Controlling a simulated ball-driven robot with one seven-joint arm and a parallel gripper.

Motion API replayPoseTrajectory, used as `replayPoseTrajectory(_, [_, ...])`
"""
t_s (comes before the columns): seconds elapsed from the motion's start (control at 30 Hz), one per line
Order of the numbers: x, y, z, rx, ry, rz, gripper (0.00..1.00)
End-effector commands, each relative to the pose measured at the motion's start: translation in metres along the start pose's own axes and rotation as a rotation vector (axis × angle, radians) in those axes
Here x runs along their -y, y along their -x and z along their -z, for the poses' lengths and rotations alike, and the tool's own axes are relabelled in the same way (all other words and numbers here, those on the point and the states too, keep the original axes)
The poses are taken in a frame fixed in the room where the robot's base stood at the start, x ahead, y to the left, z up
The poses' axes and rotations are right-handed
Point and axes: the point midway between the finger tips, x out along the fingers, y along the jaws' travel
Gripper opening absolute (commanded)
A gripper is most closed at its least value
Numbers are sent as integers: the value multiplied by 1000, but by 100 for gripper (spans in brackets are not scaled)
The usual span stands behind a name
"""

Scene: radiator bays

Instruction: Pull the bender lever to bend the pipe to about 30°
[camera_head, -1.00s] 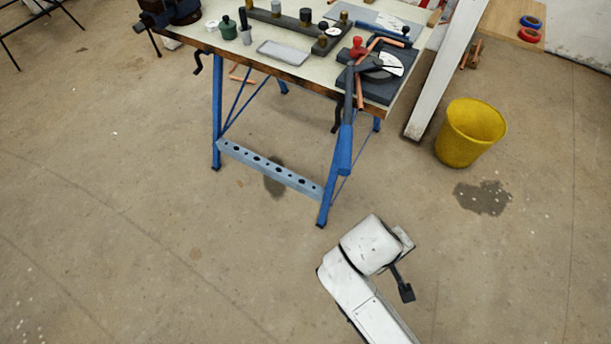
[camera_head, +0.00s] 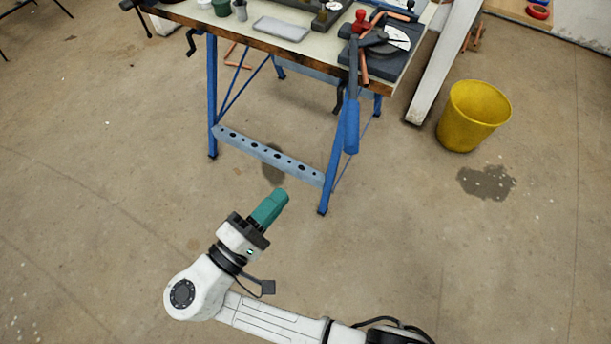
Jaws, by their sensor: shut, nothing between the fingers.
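The bender (camera_head: 378,62) sits on the front right corner of the workbench, with a white angle dial (camera_head: 397,40) and a red knob (camera_head: 360,20). Its lever has a blue grip (camera_head: 352,127) that hangs out over the bench's front edge, pointing towards me. A copper pipe (camera_head: 364,66) runs at the bender beside the lever. How far the pipe is bent is too small to tell. My gripper (camera_head: 283,195), with teal fingers, is shut and empty. It is low in front of the bench, to the left of the lever grip and nearer to me, apart from it.
The workbench (camera_head: 325,45) has blue legs and a perforated lower rail (camera_head: 265,154) close beyond my gripper. A grey tray (camera_head: 281,29) lies on its top. A white leaning beam (camera_head: 437,75) and a yellow bucket (camera_head: 473,115) stand right. The floor in front is clear.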

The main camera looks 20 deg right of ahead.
Motion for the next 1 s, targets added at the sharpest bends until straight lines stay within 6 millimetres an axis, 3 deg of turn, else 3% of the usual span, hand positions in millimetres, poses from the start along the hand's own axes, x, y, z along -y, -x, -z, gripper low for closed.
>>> replayPoseTrajectory(0.53, [-1,-100,-3,7,2,4,0])
replayPoseTrajectory(0.7, [-1,-115,-21,3,2,5,0])
replayPoseTrajectory(1.0, [1,-124,-30,3,1,4,0])
